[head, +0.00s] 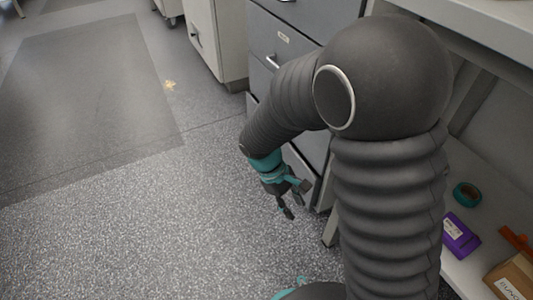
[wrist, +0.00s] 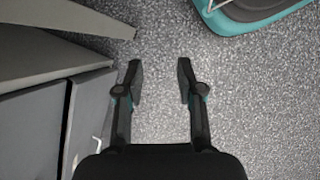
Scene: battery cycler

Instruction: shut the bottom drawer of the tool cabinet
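The grey tool cabinet (head: 281,38) stands behind my arm in the head view, with several drawers stacked on its front. My arm hides much of the lower drawers. A low drawer front (head: 302,172) shows in part beside my gripper (head: 291,203), which is low over the floor in front of the cabinet. In the wrist view, my gripper (wrist: 161,82) is open, with its two fingers apart and only floor between them. A drawer front (wrist: 89,112) with a pale handle (wrist: 97,148) lies left of the fingers, apart from them. I cannot tell how far the bottom drawer is out.
Open speckled floor (head: 130,230) lies left of the cabinet. Another pale cabinet (head: 208,40) stands farther back. At right, a shelf under a bench holds a teal tape roll (head: 467,195), a purple box (head: 460,236) and a cardboard box (head: 514,278).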

